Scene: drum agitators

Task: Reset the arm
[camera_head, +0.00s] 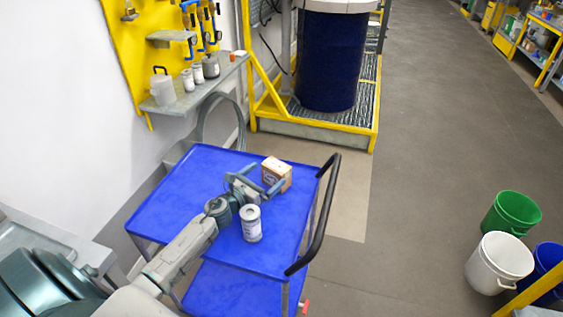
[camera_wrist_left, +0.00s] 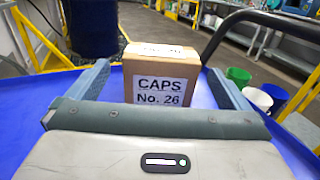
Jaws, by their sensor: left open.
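My left arm reaches over the blue cart (camera_head: 175,205) from the lower left. My left gripper (camera_head: 264,181) is open. Its fingers stand on either side of a small cardboard box (camera_head: 280,171) near the cart's far right corner. In the left wrist view the box (camera_wrist_left: 160,80) reads "CAPS No. 26" and sits between the two spread fingers (camera_wrist_left: 158,82). I cannot tell whether either finger touches it. A white-grey can (camera_head: 251,224) stands upright on the cart beside my left wrist. My right gripper is not in view.
The cart's black handle (camera_head: 318,215) rises along its right side. A wall shelf (camera_head: 195,88) holds several containers behind it. A dark blue drum (camera_head: 330,60) stands in a yellow frame. Buckets (camera_head: 499,262) stand at the right; the floor between is clear.

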